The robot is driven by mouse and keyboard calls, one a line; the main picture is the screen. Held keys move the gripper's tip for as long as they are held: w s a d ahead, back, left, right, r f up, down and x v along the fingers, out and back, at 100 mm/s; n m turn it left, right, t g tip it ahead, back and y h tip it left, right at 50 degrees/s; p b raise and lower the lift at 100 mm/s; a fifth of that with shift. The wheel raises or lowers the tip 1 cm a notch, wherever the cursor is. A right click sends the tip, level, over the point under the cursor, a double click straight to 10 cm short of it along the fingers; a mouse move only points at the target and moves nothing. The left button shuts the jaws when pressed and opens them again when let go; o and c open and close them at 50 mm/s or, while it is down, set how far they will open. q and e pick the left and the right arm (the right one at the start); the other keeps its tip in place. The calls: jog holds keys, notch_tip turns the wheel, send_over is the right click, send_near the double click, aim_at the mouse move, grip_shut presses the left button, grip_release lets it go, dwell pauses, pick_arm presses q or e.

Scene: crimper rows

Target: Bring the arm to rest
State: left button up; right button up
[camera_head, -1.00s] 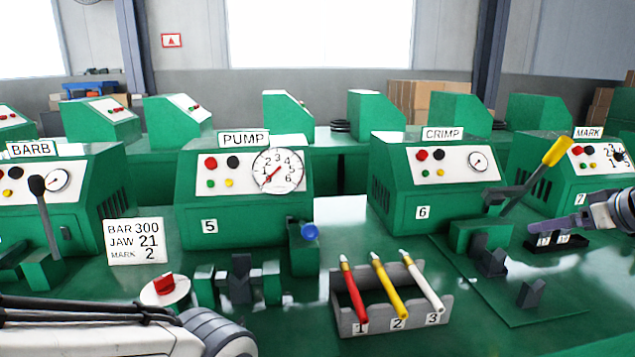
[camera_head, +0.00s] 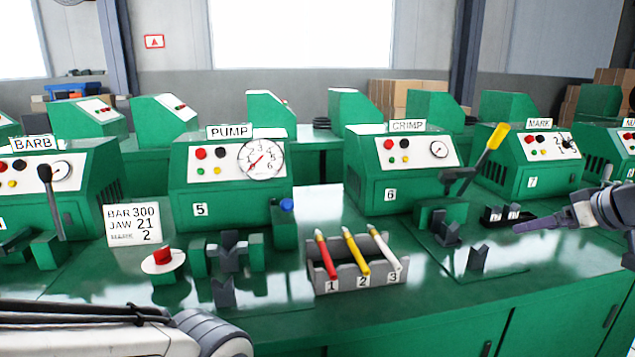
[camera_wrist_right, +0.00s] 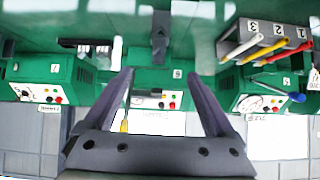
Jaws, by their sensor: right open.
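My right gripper (camera_head: 540,226) comes in from the right edge in the head view, above the bench right of the crimp machine (camera_head: 405,170). It holds nothing. In the right wrist view its two fingers (camera_wrist_right: 158,95) stand wide apart, with the crimp machine (camera_wrist_right: 150,92) seen between them. My left arm crosses the lower left corner of the head view; its gripper is out of the picture.
A grey rack (camera_head: 345,283) holds red, yellow and white tubes. The crimp lever with a yellow handle (camera_head: 490,148) rises near my right gripper. A small black holder (camera_head: 507,215) stands behind it. The pump machine (camera_head: 228,180) is further left.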

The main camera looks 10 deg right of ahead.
jog(key=w+a+f+n+g+y+b, duration=0.1)
jog(key=w+a+f, duration=0.15)
jog(key=a, duration=0.55)
jog(key=w+a+f+n+g+y+b, duration=0.1)
jog(key=a+f+y, duration=0.15)
jog(key=a, duration=0.65)
jog(key=s+a+f+g+b, duration=0.1)
jog(key=s+a+f+g, duration=0.1)
jog(key=a+f, duration=0.35)
jog(key=s+a+f+g+b, duration=0.1)
jog(key=s+a+f+g, duration=0.15)
jog(key=a, duration=0.65)
jog(key=s+a+f+n+g+h+b, duration=0.1)
jog(key=s+a+f+n+b, duration=0.1)
jog(key=s+a+f, duration=0.45)
jog(key=s+a+f+n+g+h+b, duration=0.1)
jog(key=s+a+f+b, duration=0.15)
jog(key=s, duration=0.65)
jog(key=s+a+f+n+g+h+b, duration=0.1)
jog(key=s+a+f+n+g, duration=0.1)
jog(key=s+a+f, duration=0.45)
notch_tip(320, 180, up, 30)
jog(key=s+d+p, duration=0.1)
jog(key=d+p, duration=0.1)
jog(key=p, duration=2.7)
jog(key=shift+s+d+r, duration=0.15)
jog(key=shift+s+r, duration=0.05)
jog(key=shift+s, duration=0.15)
